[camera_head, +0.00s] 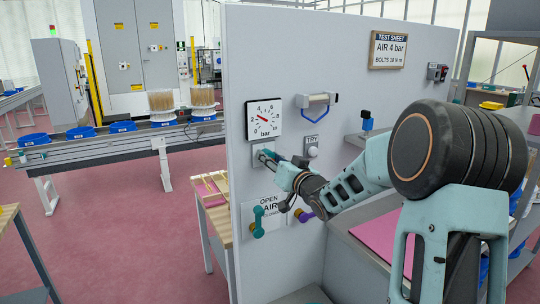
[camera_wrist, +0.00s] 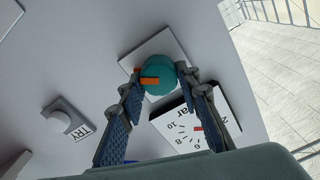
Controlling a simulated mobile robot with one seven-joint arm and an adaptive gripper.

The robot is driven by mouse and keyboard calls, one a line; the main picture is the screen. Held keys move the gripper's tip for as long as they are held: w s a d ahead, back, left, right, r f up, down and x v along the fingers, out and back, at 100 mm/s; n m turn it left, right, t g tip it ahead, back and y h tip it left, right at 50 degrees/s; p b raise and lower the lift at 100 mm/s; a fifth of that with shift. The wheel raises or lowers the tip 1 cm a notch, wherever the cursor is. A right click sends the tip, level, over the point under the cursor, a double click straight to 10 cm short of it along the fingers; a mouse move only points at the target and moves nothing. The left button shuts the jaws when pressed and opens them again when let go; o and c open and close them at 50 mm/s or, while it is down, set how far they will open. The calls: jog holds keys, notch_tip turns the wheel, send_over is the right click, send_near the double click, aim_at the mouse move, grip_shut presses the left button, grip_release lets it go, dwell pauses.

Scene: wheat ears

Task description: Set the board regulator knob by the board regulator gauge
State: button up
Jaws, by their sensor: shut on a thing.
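The board regulator gauge (camera_head: 264,119) is a white square dial marked 0 to 10 bar on the white board. Its red needle seems to lie between 2 and 4, but the exact reading is too small to tell. The board regulator knob (camera_wrist: 159,76) is round and teal with an orange mark, on a light square plate just below the gauge. My gripper (camera_wrist: 161,82) is shut on the knob, one finger on each side. In the head view my gripper (camera_head: 271,160) reaches the knob from the right and partly hides it. The gauge (camera_wrist: 193,128) shows upside down in the wrist view.
A test sheet (camera_head: 389,50) reads AIR 4 bar. A TRY button (camera_head: 312,152) sits right of the knob. Below is a teal valve handle (camera_head: 258,222) by the OPEN AIR label, and a purple handle (camera_head: 305,216). A blue-barred handle (camera_head: 317,101) is above right.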

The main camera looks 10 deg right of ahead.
jog(key=shift+m, duration=0.5)
jog(key=o, duration=1.2)
jog(key=shift+c, duration=0.2)
jog(key=v, duration=1.2)
